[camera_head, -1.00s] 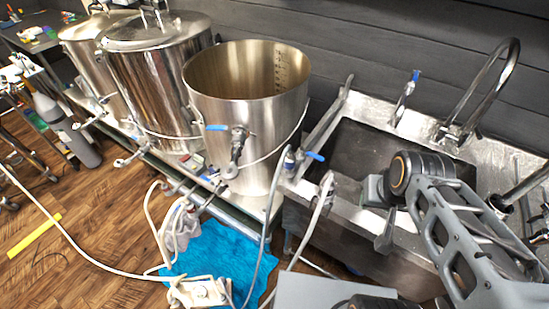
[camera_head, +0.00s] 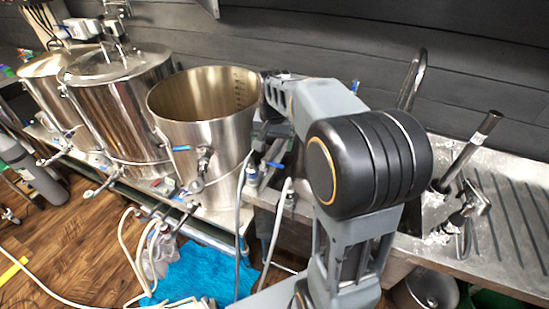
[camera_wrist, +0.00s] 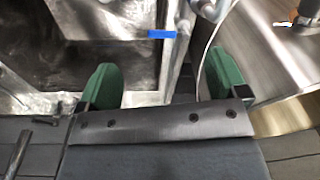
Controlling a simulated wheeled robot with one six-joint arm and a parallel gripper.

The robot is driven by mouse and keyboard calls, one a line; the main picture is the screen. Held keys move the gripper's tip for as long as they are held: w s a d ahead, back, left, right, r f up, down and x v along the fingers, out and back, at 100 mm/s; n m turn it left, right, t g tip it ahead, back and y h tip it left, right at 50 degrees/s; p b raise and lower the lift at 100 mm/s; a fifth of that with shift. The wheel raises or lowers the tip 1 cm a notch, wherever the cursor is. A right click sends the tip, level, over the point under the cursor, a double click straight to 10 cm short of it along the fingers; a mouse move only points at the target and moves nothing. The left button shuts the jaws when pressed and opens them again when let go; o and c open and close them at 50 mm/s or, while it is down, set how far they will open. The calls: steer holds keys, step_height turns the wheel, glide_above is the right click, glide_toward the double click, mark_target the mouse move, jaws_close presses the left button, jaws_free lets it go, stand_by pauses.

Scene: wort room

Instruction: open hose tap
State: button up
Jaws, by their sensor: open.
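A tap with a blue lever (camera_head: 275,165) sits at the left edge of the sink, just right of the open steel pot, with a grey hose (camera_head: 240,215) hanging close by. In the wrist view a blue lever (camera_wrist: 161,33) lies ahead of my gripper (camera_wrist: 163,82), between the lines of its two green fingers and apart from them. The fingers are spread with nothing held between them. In the head view my gripper (camera_head: 263,135) is above the tap, beside the pot rim, and partly hidden by my arm.
Lidded kettles (camera_head: 115,100) stand farther left. My arm covers much of the sink. A blue cloth (camera_head: 200,275) and hoses lie on the floor.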

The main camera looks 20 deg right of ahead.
mark_target(276, 164)
steer(key=w+d+f+m+g+p, duration=0.1)
steer(key=w+d+f+m, duration=0.1)
steer(key=w+d+m, duration=0.3)
steer(key=f, duration=0.4)
steer(key=w+f+n, duration=0.1)
steer(key=f, duration=0.4)
steer(key=a+f+n+p, duration=0.1)
steer(key=f, duration=0.3)
steer(key=shift+w+f, duration=0.2)
steer(key=shift+f, duration=0.05)
steer(key=shift+c, duration=0.3)
steer(key=c, duration=1.2)
